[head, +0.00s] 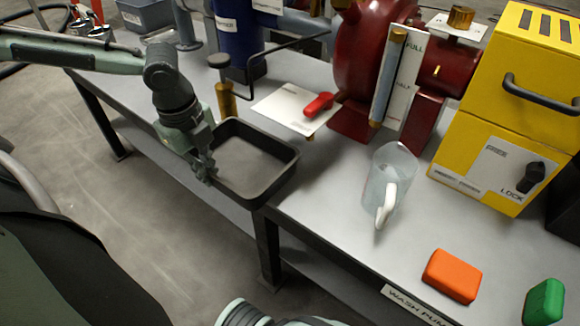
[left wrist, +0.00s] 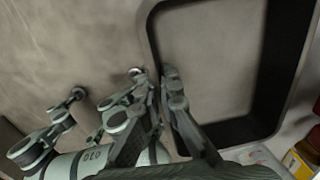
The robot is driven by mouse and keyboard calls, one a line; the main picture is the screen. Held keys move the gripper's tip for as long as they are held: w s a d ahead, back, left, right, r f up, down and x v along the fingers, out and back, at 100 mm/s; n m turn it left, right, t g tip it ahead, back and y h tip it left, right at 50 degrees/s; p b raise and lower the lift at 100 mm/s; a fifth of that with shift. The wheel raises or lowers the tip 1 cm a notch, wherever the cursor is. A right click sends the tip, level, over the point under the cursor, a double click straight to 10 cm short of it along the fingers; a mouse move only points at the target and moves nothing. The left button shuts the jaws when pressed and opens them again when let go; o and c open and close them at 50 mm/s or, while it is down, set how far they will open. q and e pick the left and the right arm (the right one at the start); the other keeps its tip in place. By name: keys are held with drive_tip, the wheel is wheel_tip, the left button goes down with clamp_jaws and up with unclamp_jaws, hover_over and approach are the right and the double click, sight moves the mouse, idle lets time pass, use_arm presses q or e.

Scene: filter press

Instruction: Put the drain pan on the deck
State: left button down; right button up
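The drain pan (head: 258,190) is a dark, shallow rectangular tray at the front edge of the grey deck (head: 330,205). It looks level and empty. My left gripper (head: 206,168) is at the pan's left wall. In the left wrist view, its fingers (left wrist: 158,98) are on either side of the pan's dark wall (left wrist: 265,128) and appear closed on it. I cannot tell whether the pan's underside touches the deck.
A white plate with a red lever (head: 318,104) and a brass valve (head: 226,100) stand just behind the pan. A clear jug (head: 385,180) stands to the right, beyond it an orange block (head: 452,276) and a yellow cabinet (head: 500,120). Deck between pan and jug is clear.

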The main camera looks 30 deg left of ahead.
sight(278, 171)
use_arm(q)
drive_tip(key=w+d, duration=0.3)
drive_tip(key=d, duration=0.1)
drive_tip(key=w+d, duration=0.3)
drive_tip(key=d, duration=0.1)
drive_tip(key=shift+w, duration=0.4)
drive_tip(key=w+d, duration=0.2)
drive_tip(key=shift+w+d, duration=0.15)
drive_tip(key=shift+d, duration=0.25)
drive_tip(key=shift+f, duration=0.75)
use_arm(e)
drive_tip(key=shift+s+r, duration=0.1)
drive_tip(key=shift+r, duration=0.5)
use_arm(q)
drive_tip(key=c, duration=1.7)
unclamp_jaws()
drive_tip(key=shift+f, duration=0.1)
use_arm(e)
drive_tip(key=shift+f, duration=0.25)
